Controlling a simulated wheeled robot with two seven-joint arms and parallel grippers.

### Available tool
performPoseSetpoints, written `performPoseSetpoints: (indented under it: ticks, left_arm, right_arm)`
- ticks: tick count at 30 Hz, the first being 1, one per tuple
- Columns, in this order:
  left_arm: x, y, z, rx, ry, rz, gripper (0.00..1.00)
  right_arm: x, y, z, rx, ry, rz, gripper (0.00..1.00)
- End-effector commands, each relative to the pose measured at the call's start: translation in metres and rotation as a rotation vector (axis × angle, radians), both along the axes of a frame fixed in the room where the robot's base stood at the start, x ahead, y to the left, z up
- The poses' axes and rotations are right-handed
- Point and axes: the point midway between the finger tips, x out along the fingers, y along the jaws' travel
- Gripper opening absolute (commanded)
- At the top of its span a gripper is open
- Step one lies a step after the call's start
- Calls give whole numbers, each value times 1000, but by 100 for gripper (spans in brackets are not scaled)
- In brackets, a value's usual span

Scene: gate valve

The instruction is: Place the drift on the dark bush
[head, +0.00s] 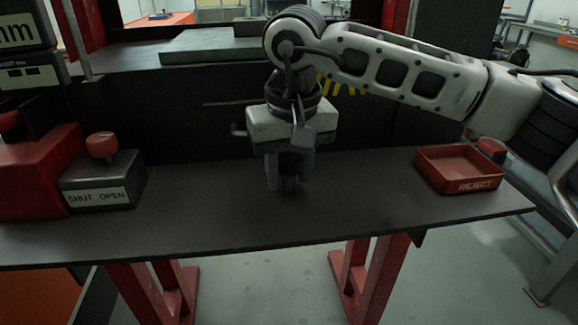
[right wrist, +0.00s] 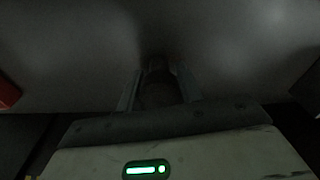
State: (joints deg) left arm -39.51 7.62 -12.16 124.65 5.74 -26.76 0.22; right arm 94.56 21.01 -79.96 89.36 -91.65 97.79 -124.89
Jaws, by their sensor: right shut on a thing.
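My right gripper (head: 287,182) points down over the middle of the dark grey bench (head: 380,185), its fingertips close to the top. In the right wrist view, the same gripper (right wrist: 160,88) is shut on a dark, rounded thing (right wrist: 157,90), which I take to be the drift. Its lower end is in shadow, so I cannot tell whether it touches the bench. I cannot make out the dark bush in either view. My left gripper is not in view.
A red REJECT tray (head: 460,170) stands at the bench's right end. A grey box (head: 104,184) marked SHUT OPEN, with a red knob, stands at the left beside a red block (head: 40,175). A dark wall backs the bench. The bench between box and tray looks clear.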

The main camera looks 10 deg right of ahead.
Motion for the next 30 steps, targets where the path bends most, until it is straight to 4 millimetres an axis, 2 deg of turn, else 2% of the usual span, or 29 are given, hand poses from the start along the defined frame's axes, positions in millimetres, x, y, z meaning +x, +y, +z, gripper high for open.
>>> performPoseSetpoints:
  ticks: [7,8,10,18,22,26,30]
  left_arm:
    - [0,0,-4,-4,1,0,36]
    - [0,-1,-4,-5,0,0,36]
    - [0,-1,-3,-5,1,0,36]
    - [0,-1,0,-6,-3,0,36]
    - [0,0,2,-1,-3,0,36]
    - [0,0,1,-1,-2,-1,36]
    - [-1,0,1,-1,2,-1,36]
  right_arm:
    - [0,0,-3,2,-2,-1,4]
    - [0,0,-4,1,0,-1,38]
    - [0,0,-3,0,0,-1,57]
    - [0,0,-2,1,0,-1,57]
    - [0,0,6,2,-2,-1,57]
    - [-2,0,27,2,-4,-2,57]
    - [-6,-1,59,2,-5,-2,57]
